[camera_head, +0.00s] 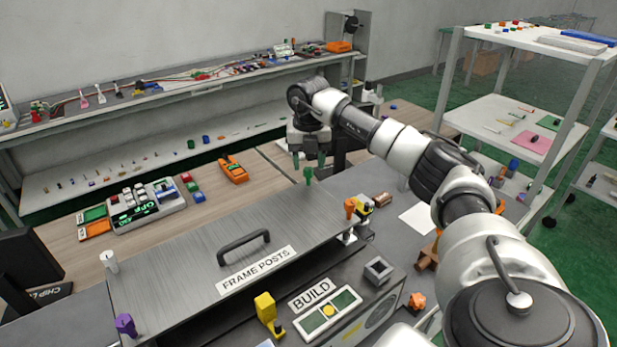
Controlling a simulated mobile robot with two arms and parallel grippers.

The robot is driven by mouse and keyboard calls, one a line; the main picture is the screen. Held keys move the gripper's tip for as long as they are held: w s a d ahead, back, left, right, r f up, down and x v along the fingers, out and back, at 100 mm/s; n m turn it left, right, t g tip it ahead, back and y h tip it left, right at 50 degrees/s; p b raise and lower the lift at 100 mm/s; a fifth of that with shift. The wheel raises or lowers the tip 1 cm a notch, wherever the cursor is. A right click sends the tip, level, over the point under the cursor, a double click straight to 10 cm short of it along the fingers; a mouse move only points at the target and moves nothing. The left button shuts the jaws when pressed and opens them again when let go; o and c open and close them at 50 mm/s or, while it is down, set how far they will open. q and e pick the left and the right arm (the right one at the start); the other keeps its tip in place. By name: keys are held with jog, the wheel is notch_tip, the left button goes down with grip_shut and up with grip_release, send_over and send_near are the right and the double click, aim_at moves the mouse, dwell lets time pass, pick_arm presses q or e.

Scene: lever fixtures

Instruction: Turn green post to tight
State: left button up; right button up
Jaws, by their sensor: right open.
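The green post (308,175) stands upright near the far right corner of the grey frame posts plate (200,250). My right gripper (309,160) points down just above the green post. Its fingers are open, one to each side of the post's top; I cannot tell whether they touch it. The plate's other posts are a white one (109,262) at the far left, a purple one (126,325) at the near left and an orange one (350,208) at the near right. My left gripper is not in view.
A black handle (243,246) rises from the middle of the plate. A build panel (328,311) and a yellow lever (267,311) are in front. An orange tool (232,169) and an electronic box (146,203) lie behind. Shelves (517,125) stand at right.

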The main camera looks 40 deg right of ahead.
notch_tip(320, 180, up, 6)
jog(key=shift+r+b, duration=0.1)
jog(key=shift+b, duration=0.45)
